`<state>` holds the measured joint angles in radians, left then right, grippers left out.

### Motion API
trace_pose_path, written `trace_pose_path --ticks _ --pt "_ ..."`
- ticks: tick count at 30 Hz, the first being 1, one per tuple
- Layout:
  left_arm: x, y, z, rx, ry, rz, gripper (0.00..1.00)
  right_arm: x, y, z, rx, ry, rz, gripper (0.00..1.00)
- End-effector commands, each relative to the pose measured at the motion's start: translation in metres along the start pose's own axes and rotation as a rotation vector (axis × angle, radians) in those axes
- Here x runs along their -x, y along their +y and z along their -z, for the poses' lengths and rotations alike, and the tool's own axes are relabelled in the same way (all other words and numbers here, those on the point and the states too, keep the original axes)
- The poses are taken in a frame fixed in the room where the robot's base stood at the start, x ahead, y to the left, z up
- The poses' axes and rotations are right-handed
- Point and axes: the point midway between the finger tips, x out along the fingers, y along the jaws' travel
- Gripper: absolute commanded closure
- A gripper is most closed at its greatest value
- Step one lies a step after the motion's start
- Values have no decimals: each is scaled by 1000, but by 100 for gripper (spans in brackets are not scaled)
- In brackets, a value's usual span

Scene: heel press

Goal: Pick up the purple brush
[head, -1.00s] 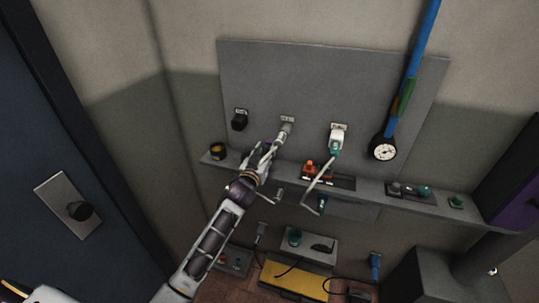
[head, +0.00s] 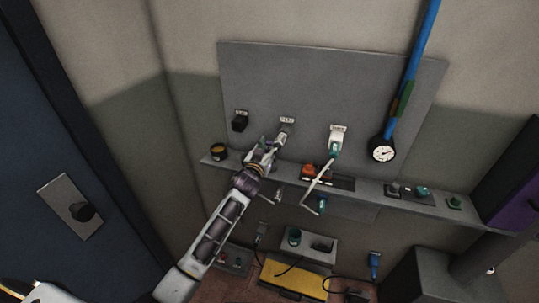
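My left gripper (head: 264,154) is at the shelf's front edge, left of the middle, below a hanging grey tool (head: 284,132). Its fingers are small and dark here, and I cannot tell whether they are open or shut. I cannot clearly make out a purple brush. The gripper and wrist cover the part of the shelf behind them. My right gripper is not in view.
The grey shelf (head: 371,188) runs below a grey wall panel (head: 330,75). It holds a dark round tin (head: 218,151), an orange item (head: 312,171) and a green item (head: 454,202).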

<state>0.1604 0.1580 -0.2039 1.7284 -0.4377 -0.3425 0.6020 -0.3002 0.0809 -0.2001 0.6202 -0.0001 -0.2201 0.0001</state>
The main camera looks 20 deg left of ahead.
Motion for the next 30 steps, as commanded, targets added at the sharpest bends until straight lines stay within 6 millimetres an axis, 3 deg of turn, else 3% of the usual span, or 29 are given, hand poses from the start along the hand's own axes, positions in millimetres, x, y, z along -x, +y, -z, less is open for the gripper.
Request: trace_pose_path --ticks 7,23,30 --pt "-15 0 0 1 0 -1 64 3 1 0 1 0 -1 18" --pt "-16 0 0 1 0 0 64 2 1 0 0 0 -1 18" --pt "-16 0 0 1 0 0 94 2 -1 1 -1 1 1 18"
